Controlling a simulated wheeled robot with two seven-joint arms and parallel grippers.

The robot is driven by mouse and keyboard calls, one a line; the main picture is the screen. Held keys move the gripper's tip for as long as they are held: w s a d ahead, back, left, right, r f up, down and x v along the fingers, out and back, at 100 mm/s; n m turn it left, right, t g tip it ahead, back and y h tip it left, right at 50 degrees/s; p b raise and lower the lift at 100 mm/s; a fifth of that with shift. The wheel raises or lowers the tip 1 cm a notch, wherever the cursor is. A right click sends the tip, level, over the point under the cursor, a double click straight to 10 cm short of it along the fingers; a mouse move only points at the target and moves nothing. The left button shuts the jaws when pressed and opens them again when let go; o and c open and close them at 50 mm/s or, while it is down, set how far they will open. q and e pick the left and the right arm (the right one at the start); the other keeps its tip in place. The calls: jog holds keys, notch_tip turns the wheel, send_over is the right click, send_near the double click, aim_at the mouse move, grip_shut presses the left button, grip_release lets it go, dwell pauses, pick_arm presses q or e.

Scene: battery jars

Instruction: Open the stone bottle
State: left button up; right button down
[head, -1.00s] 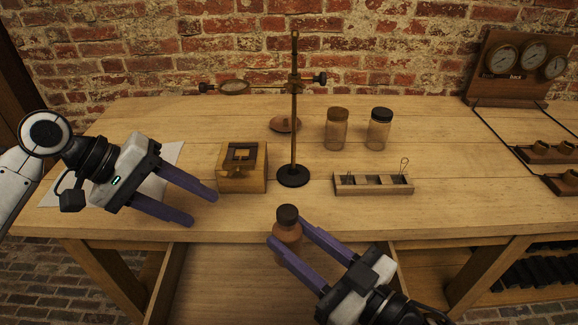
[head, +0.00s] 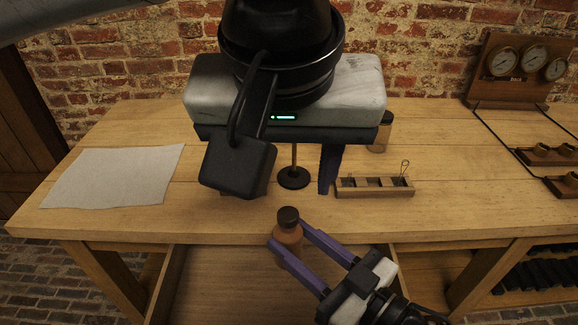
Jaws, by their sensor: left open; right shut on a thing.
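The stone bottle (head: 287,235) is brown with a dark cap (head: 288,215). It stands upright between the purple fingers of my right gripper (head: 287,242), which is shut on its body over the open drawer at the front of the table. My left gripper (head: 328,170) is large and close to the camera, pointing down above the bottle in the picture. One purple finger shows; the other is hidden behind its own body. It is open, and I see nothing in it. The bottle's cap is fully visible and apart from the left gripper.
A wooden tray with compartments (head: 376,188) and a stand with a dark round base (head: 293,178) are on the table. A pale cloth or sheet (head: 115,178) lies at left. Gauges (head: 534,58) stand at back right.

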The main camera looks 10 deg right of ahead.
aim_at(290, 213)
pick_arm(q)
jog(key=x, duration=1.2)
jog(key=shift+a, duration=0.2)
grip_shut()
jog(key=shift+r, duration=0.15)
jog(key=shift+r, duration=1.05)
